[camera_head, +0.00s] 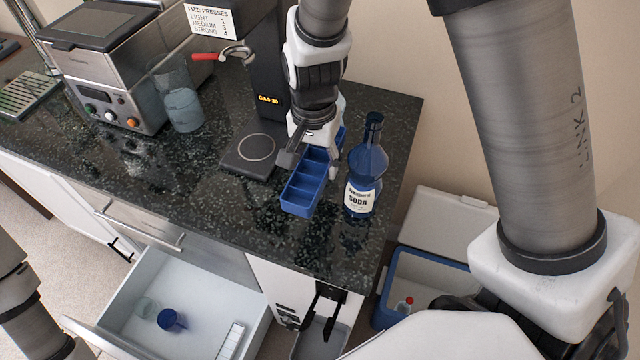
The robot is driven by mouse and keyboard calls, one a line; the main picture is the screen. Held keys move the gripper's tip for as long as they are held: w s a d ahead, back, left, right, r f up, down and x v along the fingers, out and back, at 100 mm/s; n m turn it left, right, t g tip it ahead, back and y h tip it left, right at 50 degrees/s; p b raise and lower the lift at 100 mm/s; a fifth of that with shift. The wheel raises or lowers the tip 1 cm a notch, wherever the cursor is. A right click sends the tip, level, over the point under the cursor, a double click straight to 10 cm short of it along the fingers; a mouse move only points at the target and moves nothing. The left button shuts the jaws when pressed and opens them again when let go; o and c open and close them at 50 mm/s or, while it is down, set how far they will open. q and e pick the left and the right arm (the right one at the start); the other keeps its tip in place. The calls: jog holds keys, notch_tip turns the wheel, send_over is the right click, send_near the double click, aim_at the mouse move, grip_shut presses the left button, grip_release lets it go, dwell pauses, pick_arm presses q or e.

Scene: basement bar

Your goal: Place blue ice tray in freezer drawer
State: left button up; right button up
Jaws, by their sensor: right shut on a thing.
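The blue ice tray (303,196) is an open, divided tray at the right part of the dark counter, beside a blue soda bottle. My right gripper (312,160) comes down from above and is shut on the tray's far part, which it partly hides. I cannot tell whether the tray touches the counter. The open drawer (118,307) is below the counter front, at the lower left. It holds a dark blue cup (171,320), a clear glass and a white, slim item (231,341). Part of my left arm shows at the lower left edge; its gripper is out of view.
The blue soda bottle (366,170) stands close right of the tray. A soda machine (268,70) with a round drip plate is behind it. A clear pitcher (183,105) and a coffee machine (110,70) are left. A blue cooler (430,275) stands right. The counter's front left is clear.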

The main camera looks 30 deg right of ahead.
notch_tip(320, 180, down, 11)
jog(key=shift+w+d+f, duration=0.1)
jog(key=shift+w+f, duration=0.05)
jog(key=shift+f, duration=0.05)
jog(key=shift+w+f, duration=0.15)
jog(key=shift+f, duration=0.15)
jog(key=shift+w+d, duration=0.1)
jog(key=shift+w, duration=0.05)
jog(key=shift+f+b, duration=0.2)
jog(key=shift+b, duration=0.25)
jog(key=o, duration=1.2)
jog(key=shift+s+r, duration=0.1)
jog(key=shift+s, duration=0.1)
jog(key=shift+c, duration=0.2)
jog(key=shift+w, duration=0.1)
